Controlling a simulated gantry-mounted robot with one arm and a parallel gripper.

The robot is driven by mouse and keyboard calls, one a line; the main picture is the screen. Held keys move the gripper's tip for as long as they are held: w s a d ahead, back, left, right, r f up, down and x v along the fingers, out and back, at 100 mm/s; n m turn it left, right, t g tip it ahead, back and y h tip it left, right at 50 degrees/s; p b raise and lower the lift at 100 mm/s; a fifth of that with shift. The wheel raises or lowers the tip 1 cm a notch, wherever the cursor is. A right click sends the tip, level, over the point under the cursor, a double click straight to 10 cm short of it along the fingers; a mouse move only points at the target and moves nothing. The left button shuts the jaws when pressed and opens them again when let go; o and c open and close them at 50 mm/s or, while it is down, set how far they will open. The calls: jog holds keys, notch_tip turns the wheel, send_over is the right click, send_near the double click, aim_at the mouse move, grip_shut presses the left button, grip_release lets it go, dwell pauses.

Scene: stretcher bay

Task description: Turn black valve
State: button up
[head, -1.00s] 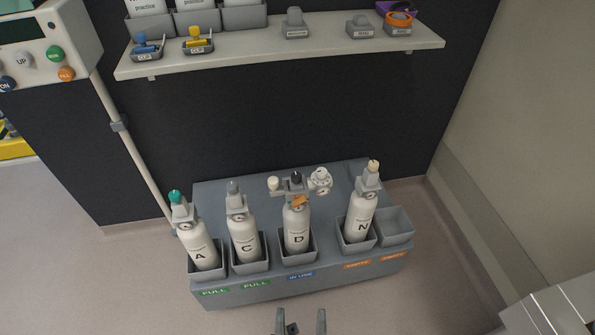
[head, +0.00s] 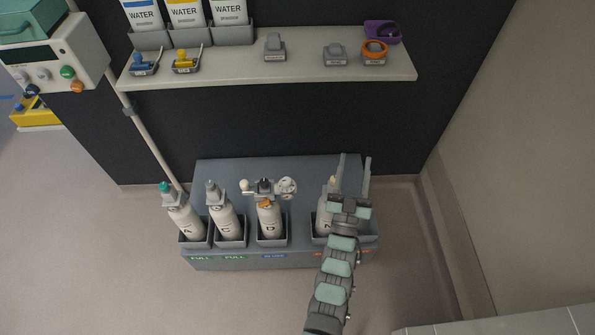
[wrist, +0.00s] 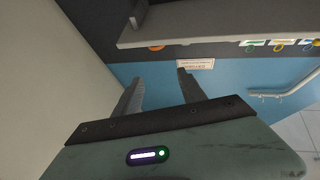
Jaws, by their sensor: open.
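The black valve (head: 264,184) is the small dark knob on top of bottle D (head: 268,220), which stands upright in the middle holder of the grey rack (head: 215,169). A pale knob sticks out left of it and a round gauge (head: 287,187) right of it; an orange tag hangs below. My gripper (head: 355,160) is to the right of the valve, its fingers apart and empty, in front of bottle N (head: 322,218) and partly hiding it. In the wrist view my gripper (wrist: 160,76) points at the wall and shelf; the valve is not visible there.
Bottle A (head: 186,220) with a teal knob and bottle C (head: 224,218) with a grey knob stand left of bottle D. A shelf (head: 240,77) with water packs, clips and small fittings runs above the rack. Floor in front is clear.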

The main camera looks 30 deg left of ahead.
jog(key=w+a+f+g+h+p, duration=0.1)
jog(key=w+a+f+g, duration=0.2)
jog(key=w+a, duration=0.25)
jog(key=w+a+f+g+h+p, duration=0.1)
jog(key=w+a+f+g, duration=0.2)
jog(key=w, duration=0.4)
jog(key=r+m+g+h+p, duration=0.25)
jog(key=m+g+h, duration=0.35)
jog(key=g, duration=1)
send_over(264, 182)
notch_tip(264, 182, down, 11)
jog(key=shift+r+b, duration=0.1)
jog(key=shift+b, duration=0.9)
jog(key=shift+a, duration=0.1)
grip_shut()
